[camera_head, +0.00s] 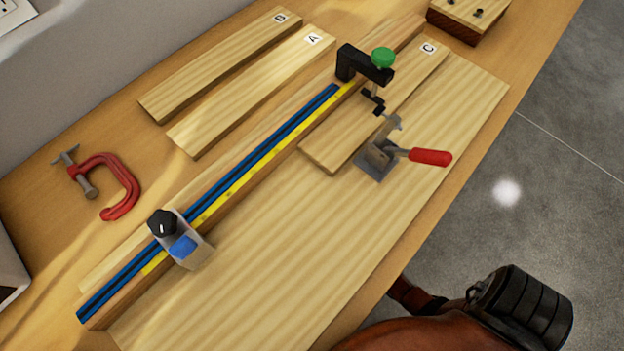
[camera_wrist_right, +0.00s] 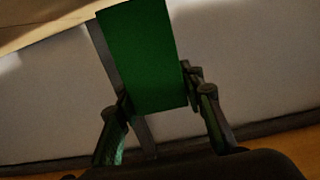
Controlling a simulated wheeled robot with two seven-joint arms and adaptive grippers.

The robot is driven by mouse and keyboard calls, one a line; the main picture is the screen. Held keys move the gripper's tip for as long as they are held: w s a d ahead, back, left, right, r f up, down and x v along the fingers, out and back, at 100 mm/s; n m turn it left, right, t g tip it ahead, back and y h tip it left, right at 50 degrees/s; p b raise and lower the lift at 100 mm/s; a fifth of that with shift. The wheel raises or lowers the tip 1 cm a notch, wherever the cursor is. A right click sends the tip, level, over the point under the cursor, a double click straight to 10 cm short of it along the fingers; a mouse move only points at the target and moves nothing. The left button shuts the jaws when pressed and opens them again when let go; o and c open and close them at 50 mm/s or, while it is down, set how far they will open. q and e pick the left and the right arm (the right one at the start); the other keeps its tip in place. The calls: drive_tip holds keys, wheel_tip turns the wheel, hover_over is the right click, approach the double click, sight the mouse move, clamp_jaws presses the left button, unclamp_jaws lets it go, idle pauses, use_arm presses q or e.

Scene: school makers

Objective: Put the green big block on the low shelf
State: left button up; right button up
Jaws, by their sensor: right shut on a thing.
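The green big block (camera_wrist_right: 142,50) shows in the right wrist view as a dark green rectangular face. My right gripper (camera_wrist_right: 160,98) is shut on it, with one finger at each side of its lower part. The block's far side is hidden, and the view is dim. The block does not show in the head view. I cannot make out a low shelf for certain in either view. My left gripper is in neither view.
The head view shows a wooden workbench (camera_head: 235,20) with boards A (camera_head: 250,85), B (camera_head: 220,65) and C (camera_head: 375,120), a red C-clamp (camera_head: 120,185), a blue-and-yellow rail (camera_head: 240,190) and a red-handled toggle clamp (camera_head: 430,157). Grey floor (camera_head: 560,170) lies clear at right.

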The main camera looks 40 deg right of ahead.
drive_tip(key=shift+f, duration=0.45)
